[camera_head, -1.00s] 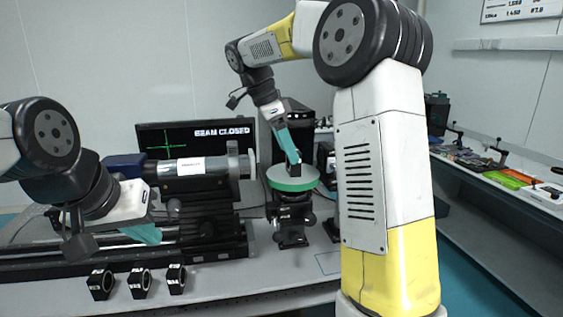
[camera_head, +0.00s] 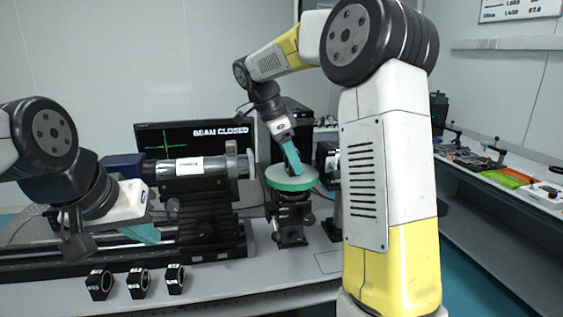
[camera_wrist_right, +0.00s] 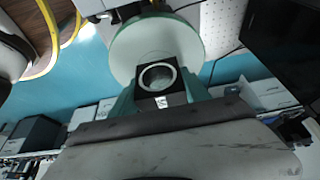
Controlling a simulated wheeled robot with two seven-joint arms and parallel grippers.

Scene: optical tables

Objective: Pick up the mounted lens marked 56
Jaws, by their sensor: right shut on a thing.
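My right gripper (camera_head: 291,157) reaches down onto a round green-topped stand (camera_head: 277,184) in the head view. In the right wrist view, my right gripper (camera_wrist_right: 160,93) is shut on a black mounted lens (camera_wrist_right: 158,77) with a pale ring, one green finger on each side. The disc of the stand (camera_wrist_right: 128,50) lies directly behind it. The marking on this lens is too small to read, and in the head view the fingers mostly hide it. My left gripper (camera_head: 143,234) hangs at the left, away from the stand; its jaw gap does not show clearly.
Three black mounted lenses stand in a row at the table's front: left (camera_head: 99,285), middle (camera_head: 138,283) and right (camera_head: 174,279). Their marks are hard to read. A rail-mounted instrument (camera_head: 203,168) stands left of the stand. A screen (camera_head: 205,138) reads "BEAM CLOSED".

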